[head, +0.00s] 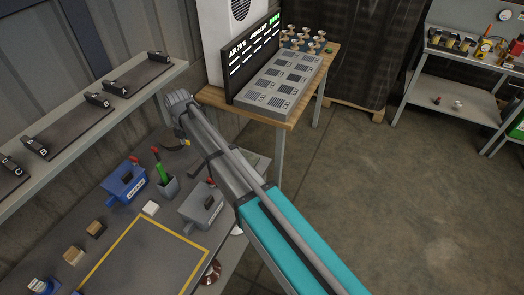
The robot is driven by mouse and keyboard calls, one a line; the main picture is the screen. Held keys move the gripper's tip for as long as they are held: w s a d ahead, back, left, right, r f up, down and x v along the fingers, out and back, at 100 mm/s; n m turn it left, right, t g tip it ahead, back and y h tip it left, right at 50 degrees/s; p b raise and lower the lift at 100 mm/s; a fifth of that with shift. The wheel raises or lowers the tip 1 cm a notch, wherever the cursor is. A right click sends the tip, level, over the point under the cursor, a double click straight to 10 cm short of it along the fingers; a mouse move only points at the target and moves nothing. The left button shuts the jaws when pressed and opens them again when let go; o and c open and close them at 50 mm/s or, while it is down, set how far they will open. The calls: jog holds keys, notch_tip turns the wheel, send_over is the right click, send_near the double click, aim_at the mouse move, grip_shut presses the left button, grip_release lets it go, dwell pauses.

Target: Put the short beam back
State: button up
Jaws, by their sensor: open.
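I cannot make out the short beam for certain in the head view. A wall shelf (62,147) at the left carries dark plates (137,79), (68,130) with black end blocks, some with letters on them; no beam clearly lies across them. My arm reaches from the bottom right to the upper left, and my gripper (181,143) hangs over the back of the workbench, beside the shelf's right end. It is small and partly hidden by my arm. Its jaws are open, with nothing seen between them.
The workbench holds a yellow-edged mat (138,262), a blue box (124,183), a grey box (201,207), a cup with a green-handled tool (166,181) and small blocks (95,229). A wooden table (286,115) with a screen stands behind. Floor at the right is clear.

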jog(key=s+d+m, duration=0.2)
jog(key=d+m, duration=1.4)
jog(key=d, duration=1.2)
jog(key=s+d+m, duration=0.4)
jog(key=d+m, duration=0.3)
jog(key=d, duration=0.2)
jog(key=s+d+m, duration=0.5)
jog(key=d+m, duration=0.3)
jog(key=d, duration=0.2)
jog(key=shift+s, duration=0.3)
